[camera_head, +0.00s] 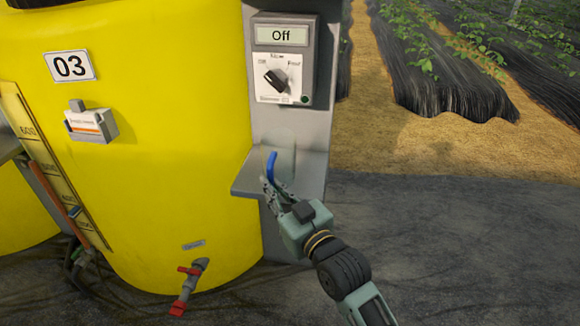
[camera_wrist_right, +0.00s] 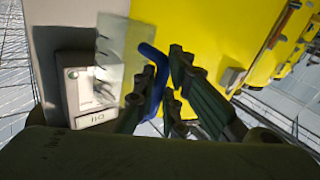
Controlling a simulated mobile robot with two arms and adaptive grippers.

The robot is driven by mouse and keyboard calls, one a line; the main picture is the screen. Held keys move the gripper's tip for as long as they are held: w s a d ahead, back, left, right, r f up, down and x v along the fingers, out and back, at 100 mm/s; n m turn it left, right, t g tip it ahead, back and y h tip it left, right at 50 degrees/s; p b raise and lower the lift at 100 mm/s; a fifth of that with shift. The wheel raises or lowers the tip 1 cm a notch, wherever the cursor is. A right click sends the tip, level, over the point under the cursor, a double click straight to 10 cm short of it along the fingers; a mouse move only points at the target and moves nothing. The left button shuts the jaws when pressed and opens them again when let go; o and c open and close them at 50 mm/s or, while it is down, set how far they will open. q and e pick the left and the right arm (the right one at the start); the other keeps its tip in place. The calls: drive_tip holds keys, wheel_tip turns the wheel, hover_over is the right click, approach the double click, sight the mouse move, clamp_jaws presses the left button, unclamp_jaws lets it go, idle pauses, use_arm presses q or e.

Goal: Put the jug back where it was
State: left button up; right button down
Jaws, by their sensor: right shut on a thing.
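The jug is see-through with a blue handle (camera_head: 271,166). In the head view its clear body (camera_head: 284,160) is faint against the grey panel, just above the small grey shelf (camera_head: 246,184). I cannot tell whether its base touches the shelf. My right gripper (camera_head: 270,187) is shut on the jug's handle, coming from the lower right. In the right wrist view the blue handle (camera_wrist_right: 152,82) lies between the fingers of the right gripper (camera_wrist_right: 160,98), and the clear body (camera_wrist_right: 117,55) is left of it. My left gripper is not in view.
A control box (camera_head: 282,62) reading "Off", with a black dial, is on the panel above the shelf. The yellow tank (camera_head: 170,180) marked 03 stands left, with a red-handled tap (camera_head: 187,283) low down. Open ground (camera_head: 450,250) lies right.

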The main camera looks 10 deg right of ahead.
drive_tip(key=w+d+f+b, duration=0.1)
drive_tip(key=w+d, duration=0.1)
drive_tip(key=w, duration=0.3)
drive_tip(key=w+d+f+b, duration=0.1)
drive_tip(key=w+d, duration=0.1)
drive_tip(key=w, duration=0.3)
drive_tip(key=w+d+f+b, duration=0.1)
drive_tip(key=w+d, duration=0.1)
drive_tip(key=w, duration=0.3)
drive_tip(key=shift+w+d, duration=0.1)
drive_tip(key=shift+d, duration=0.1)
wheel_tip(320, 180, down, 4)
drive_tip(key=shift+b, duration=0.8)
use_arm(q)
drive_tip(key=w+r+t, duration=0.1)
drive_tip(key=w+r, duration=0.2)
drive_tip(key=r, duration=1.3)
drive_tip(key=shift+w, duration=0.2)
use_arm(e)
drive_tip(key=shift+w, duration=0.15)
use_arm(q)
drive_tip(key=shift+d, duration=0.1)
use_arm(e)
drive_tip(key=shift+f, duration=0.1)
